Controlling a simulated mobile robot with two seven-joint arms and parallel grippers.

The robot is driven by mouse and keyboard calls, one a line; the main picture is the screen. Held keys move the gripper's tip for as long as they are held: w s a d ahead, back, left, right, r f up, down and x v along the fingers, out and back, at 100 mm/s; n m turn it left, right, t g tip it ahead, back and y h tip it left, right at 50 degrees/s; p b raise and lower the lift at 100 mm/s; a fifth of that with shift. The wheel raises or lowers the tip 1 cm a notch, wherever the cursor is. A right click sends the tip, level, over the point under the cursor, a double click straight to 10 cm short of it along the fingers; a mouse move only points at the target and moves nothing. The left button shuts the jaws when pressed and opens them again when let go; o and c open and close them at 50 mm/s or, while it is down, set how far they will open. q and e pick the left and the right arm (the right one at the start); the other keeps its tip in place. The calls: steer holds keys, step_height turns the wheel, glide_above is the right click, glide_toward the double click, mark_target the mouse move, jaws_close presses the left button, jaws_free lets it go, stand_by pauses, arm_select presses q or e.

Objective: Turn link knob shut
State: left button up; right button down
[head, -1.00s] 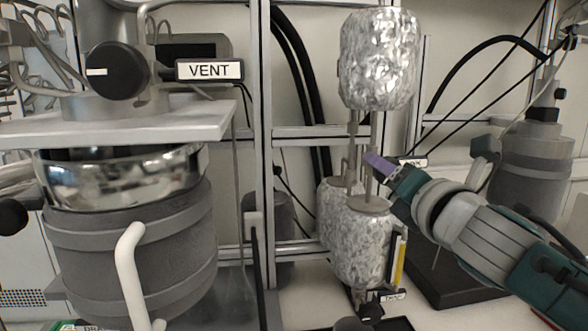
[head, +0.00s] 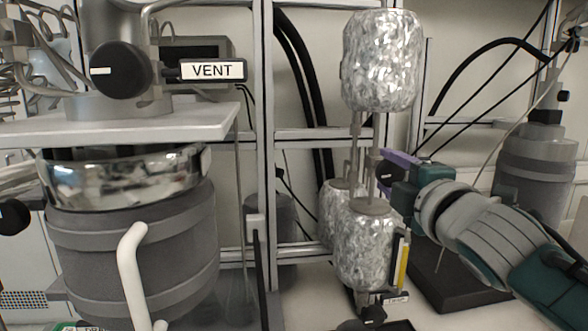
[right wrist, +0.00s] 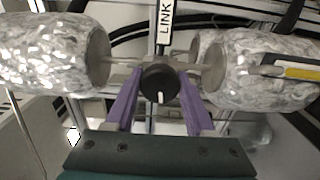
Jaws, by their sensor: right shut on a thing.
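The link knob (right wrist: 160,82) is black and round, with a white mark pointing to the bottom of the right wrist view. It sits on the thin tubing between two foil-wrapped vessels, beside a LINK label (right wrist: 167,20). My right gripper (right wrist: 160,92) has its purple fingers on either side of the knob and is shut on it. In the head view, the right gripper (head: 392,164) reaches in from the right, and the dark knob (head: 387,174) shows just below a purple finger. The LINK label is hidden there. My left gripper is not in view.
An upper foil-wrapped vessel (head: 381,60) and a lower one (head: 365,245) stand close to the gripper. A VENT knob (head: 121,70) and a large grey reactor (head: 130,250) are at the left. A grey bottle (head: 535,170) stands behind my arm at the right.

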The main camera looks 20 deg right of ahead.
steer(key=shift+m, duration=0.8)
steer(key=shift+c, duration=1.3)
jaws_free()
steer(key=b+v, duration=0.1)
steer(key=v, duration=0.9)
steer(key=shift+b, duration=0.35)
